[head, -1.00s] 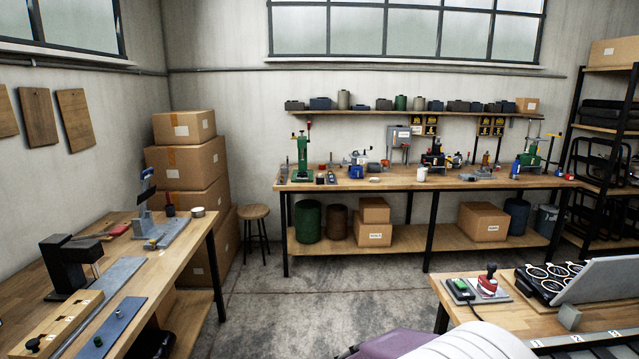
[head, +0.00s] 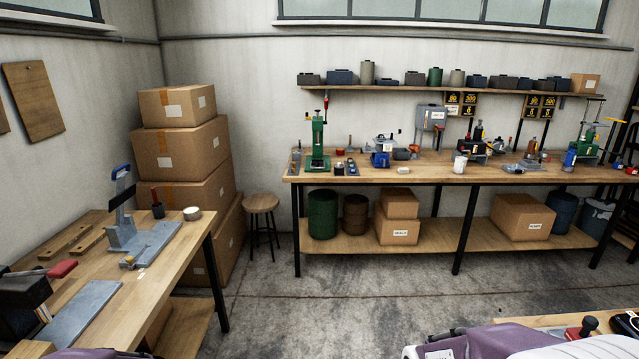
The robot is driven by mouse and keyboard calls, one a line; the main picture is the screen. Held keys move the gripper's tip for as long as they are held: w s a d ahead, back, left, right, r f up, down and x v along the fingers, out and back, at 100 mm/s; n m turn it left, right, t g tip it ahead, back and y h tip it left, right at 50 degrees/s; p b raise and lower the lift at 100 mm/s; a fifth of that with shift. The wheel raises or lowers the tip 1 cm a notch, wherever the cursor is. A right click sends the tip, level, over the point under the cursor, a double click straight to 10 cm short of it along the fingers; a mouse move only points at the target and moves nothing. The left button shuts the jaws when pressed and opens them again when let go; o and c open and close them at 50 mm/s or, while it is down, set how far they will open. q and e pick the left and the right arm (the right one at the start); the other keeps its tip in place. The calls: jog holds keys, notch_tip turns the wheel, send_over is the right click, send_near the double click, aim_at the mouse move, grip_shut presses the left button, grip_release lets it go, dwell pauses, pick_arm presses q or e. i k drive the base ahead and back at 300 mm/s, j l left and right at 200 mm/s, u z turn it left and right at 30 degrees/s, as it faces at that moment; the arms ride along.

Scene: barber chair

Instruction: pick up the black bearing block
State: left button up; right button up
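I cannot make out for certain which thing is the black bearing block. Small dark items (head: 339,168) stand on the back workbench (head: 420,174), just right of the green press (head: 318,140); they are too small to identify. A dark machine part (head: 25,292) is cut off at the left edge, on the left workbench (head: 118,312). Neither gripper is in view. Purple and white parts of my own body show along the bottom edge.
A wooden stool (head: 261,205) stands between stacked cardboard boxes (head: 182,150) and the back bench. The grey concrete floor (head: 340,300) ahead is clear. A right-hand bench corner (head: 560,322) shows at bottom right. Barrels and boxes fill the back bench's lower shelf.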

aim_at(337, 170)
jog(key=i, duration=1)
jog(key=i+z, duration=0.1)
jog(key=i, duration=0.9)
jog(key=i+j, duration=0.1)
jog(key=i, duration=0.9)
jog(key=i+z, duration=0.1)
jog(key=i, duration=0.9)
